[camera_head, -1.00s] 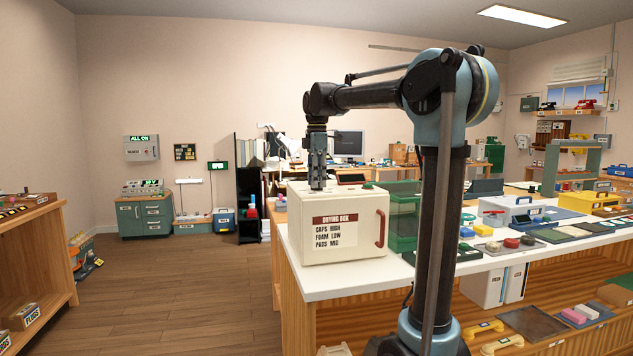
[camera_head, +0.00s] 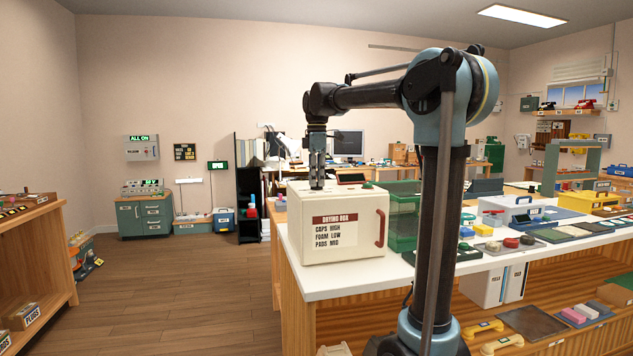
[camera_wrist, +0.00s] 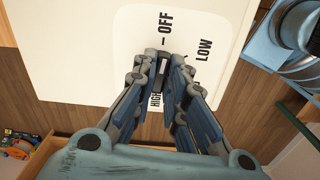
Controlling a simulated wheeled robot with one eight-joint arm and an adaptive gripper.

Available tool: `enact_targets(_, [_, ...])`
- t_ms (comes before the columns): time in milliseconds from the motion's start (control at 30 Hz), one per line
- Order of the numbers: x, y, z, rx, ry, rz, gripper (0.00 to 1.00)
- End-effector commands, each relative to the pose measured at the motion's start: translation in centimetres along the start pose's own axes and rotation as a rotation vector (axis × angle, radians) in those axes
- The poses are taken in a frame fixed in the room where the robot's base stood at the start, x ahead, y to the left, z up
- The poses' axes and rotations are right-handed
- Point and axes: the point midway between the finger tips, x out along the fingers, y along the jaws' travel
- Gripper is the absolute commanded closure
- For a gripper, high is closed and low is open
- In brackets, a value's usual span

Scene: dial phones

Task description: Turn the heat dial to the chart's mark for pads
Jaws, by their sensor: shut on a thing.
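The cream drying box (camera_head: 345,248) stands on the near left of the white counter. Its front chart (camera_head: 339,232) reads CAPS HIGH, FOAM LOW, PADS MID. My gripper (camera_head: 317,186) points straight down onto the box top. In the wrist view my gripper (camera_wrist: 165,72) is shut on the heat dial, which the fingers almost wholly hide. Around it on the pale dial plate (camera_wrist: 132,45) I read OFF, LOW and, partly covered, HIGH. No MID label shows; the fingers and palm cover that side. The dial's pointer direction cannot be made out.
A dark device with a red-edged screen (camera_head: 351,178) and a green round button lie at the back of the box top. A green crate (camera_head: 403,225) stands right of the box. The red door handle (camera_head: 380,229) is on the box front.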

Motion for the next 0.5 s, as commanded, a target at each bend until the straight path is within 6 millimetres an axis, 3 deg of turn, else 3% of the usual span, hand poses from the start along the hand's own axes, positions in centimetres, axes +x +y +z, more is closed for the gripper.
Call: enact_targets(500, [-0.09,0.23,-0.02,0.459,0.002,0.005,1.00])
